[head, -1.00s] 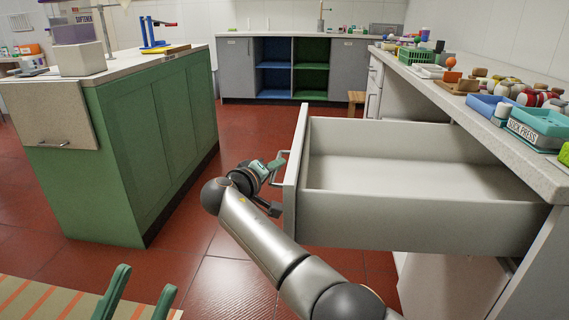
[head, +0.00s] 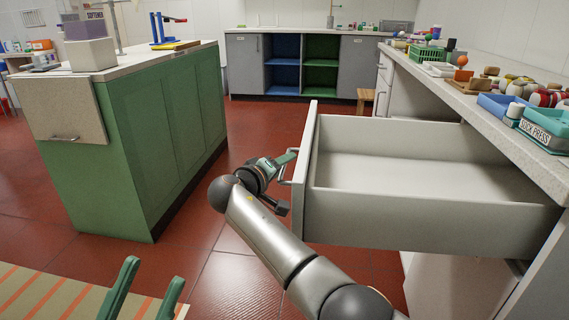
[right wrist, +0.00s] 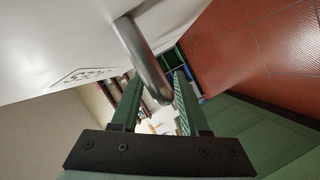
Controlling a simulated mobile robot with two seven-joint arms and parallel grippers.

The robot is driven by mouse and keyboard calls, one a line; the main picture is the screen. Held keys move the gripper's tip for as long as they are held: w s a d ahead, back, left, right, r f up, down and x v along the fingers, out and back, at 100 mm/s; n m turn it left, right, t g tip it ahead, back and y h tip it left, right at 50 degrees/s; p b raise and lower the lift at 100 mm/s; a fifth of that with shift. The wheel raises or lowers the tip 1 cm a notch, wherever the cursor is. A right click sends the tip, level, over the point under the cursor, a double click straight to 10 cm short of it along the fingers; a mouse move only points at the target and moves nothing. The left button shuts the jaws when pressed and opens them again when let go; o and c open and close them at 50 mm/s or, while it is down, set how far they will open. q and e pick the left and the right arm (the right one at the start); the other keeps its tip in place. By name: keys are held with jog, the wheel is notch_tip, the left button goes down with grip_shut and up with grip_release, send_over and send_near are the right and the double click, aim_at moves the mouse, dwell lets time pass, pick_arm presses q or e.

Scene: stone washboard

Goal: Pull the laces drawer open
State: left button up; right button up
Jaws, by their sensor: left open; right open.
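The light grey drawer (head: 420,215) stands far out of the counter at the right, and its inside is empty. Its front carries a metal bar handle (right wrist: 147,62). In the right wrist view, a partly visible label (right wrist: 85,75) ending in "CES" is on the drawer front. My right gripper (head: 285,180) is at the handle, its fingers open, with the bar passing between them in the right wrist view. Whether a finger touches the bar I cannot tell. My left gripper (head: 146,285) is open and empty at the bottom left, away from the drawer.
A green island cabinet (head: 160,135) stands to the left, with clear red floor (head: 235,240) between it and the drawer. The counter (head: 505,120) above the drawer holds trays, a green basket and several small items. A striped rug (head: 50,295) lies at lower left.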

jog(key=p+v, duration=0.2)
jog(key=v, duration=0.5)
